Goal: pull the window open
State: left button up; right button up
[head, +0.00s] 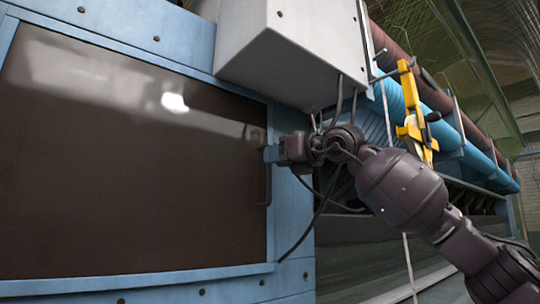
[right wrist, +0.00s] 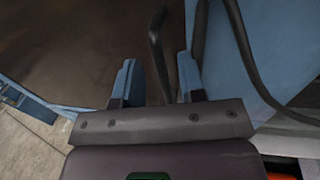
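The window (head: 130,150) is a large dark, glossy brown pane in a blue frame, filling the left of the head view. It looks closed. Its dark upright bar handle (head: 265,186) is at the pane's right edge; it also shows in the right wrist view (right wrist: 156,45). My right gripper (head: 270,154) is at the upper part of the handle. In the right wrist view its two blue fingers (right wrist: 157,78) are apart, with the handle between them and a gap on the left side. I cannot tell whether the right finger touches it. My left gripper is out of view.
A light grey box (head: 295,45) juts out above my right gripper, with dark cables (head: 325,205) hanging down beside the wrist. A yellow bracket (head: 412,120) and long blue and red rollers (head: 455,125) stand behind my right arm.

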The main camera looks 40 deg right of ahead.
jog(key=shift+x, duration=1.35)
grip_shut()
